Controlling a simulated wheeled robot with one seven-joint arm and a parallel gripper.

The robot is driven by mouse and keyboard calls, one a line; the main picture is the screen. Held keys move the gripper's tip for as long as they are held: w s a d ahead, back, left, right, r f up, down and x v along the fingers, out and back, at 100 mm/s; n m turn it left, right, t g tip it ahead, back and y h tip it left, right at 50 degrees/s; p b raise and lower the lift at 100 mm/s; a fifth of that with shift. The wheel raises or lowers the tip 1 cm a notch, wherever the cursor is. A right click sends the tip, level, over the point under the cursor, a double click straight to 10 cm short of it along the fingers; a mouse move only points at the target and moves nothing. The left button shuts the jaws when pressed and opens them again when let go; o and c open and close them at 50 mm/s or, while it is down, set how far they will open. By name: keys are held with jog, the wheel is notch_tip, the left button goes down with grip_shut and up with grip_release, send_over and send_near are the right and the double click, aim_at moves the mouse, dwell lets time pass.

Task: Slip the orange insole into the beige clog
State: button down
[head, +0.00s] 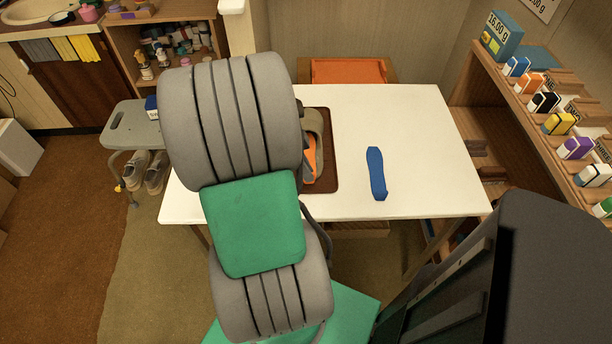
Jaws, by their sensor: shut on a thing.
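The beige clog (314,121) is on the brown mat on the white table, just right of my arm, which covers its left side. The orange insole (310,163) shows as a narrow strip over or within the clog's opening, partly behind my arm. I cannot tell whether it lies inside the clog or is held above it. My gripper is hidden behind my own grey and green arm links, so its fingers and its hold do not show.
A blue insole (377,173) lies on the white table (420,130), with clear room around it. The brown mat (329,150) lies under the clog. An orange tray (348,71) stands behind the table. A shelf with small boxes (558,123) stands right, a grey stool (130,124) left.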

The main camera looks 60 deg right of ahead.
aim_at(308, 153)
jog(key=shift+w+d+f+b, duration=0.1)
jog(key=shift+w+d, duration=0.2)
jog(key=shift+d, duration=0.3)
jog(key=shift+w+d+f+b, duration=0.15)
jog(key=shift+w+d, duration=0.15)
jog(key=shift+d, duration=0.25)
jog(key=shift+w+d+b, duration=0.1)
jog(key=shift+w+d, duration=0.2)
jog(key=shift+d, duration=0.3)
jog(key=c, duration=1.4)
grip_release()
jog(key=shift+c, duration=0.2)
jog(key=shift+r, duration=0.1)
